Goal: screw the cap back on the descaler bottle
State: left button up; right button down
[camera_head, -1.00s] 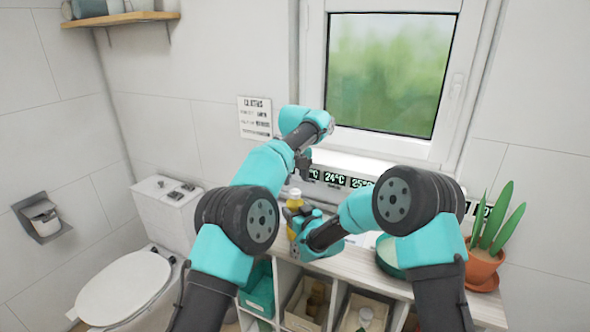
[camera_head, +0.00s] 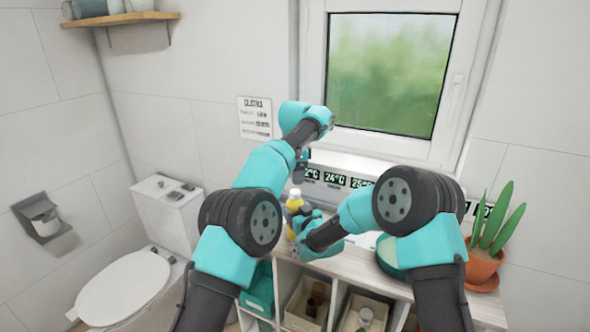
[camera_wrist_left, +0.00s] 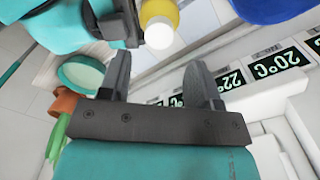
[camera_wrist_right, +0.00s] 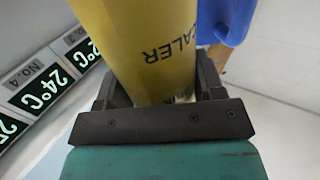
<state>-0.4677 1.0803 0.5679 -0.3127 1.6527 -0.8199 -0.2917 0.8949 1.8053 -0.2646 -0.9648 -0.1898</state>
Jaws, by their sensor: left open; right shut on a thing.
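The yellow descaler bottle (camera_head: 294,204) stands near the back of the counter in the head view, with a white top (camera_head: 295,192). My right gripper (camera_head: 300,220) is shut on its body; the right wrist view shows the bottle's lettering (camera_wrist_right: 168,50) between the fingers. In the left wrist view a round white cap (camera_wrist_left: 159,33) sits at the end of the yellow bottle (camera_wrist_left: 160,10); I cannot tell how tightly. My left gripper (camera_wrist_left: 160,80) is open and empty, its fingertips just short of the cap. In the head view it (camera_head: 302,164) is above the bottle.
A row of temperature displays (camera_head: 335,179) runs along the wall behind. A blue object (camera_wrist_left: 270,8) is near the bottle. A teal bowl (camera_head: 387,252) and a potted plant (camera_head: 483,265) stand on the counter to the right. Shelves with bins (camera_head: 305,300) are below; a toilet (camera_head: 125,285) is left.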

aim_at(295, 191)
pick_arm(q)
jog(key=n, duration=0.6)
jog(key=shift+r+n, duration=0.2)
jog(key=shift+n, duration=0.2)
jog(key=n, duration=0.5)
jog(key=shift+r, duration=0.15)
jog(key=n, duration=0.5)
jog(key=shift+r, duration=0.2)
jog(key=n, duration=0.6)
jog(key=shift+r, duration=0.2)
jog(key=shift+f, duration=0.1)
jog(key=shift+f, duration=3.95)
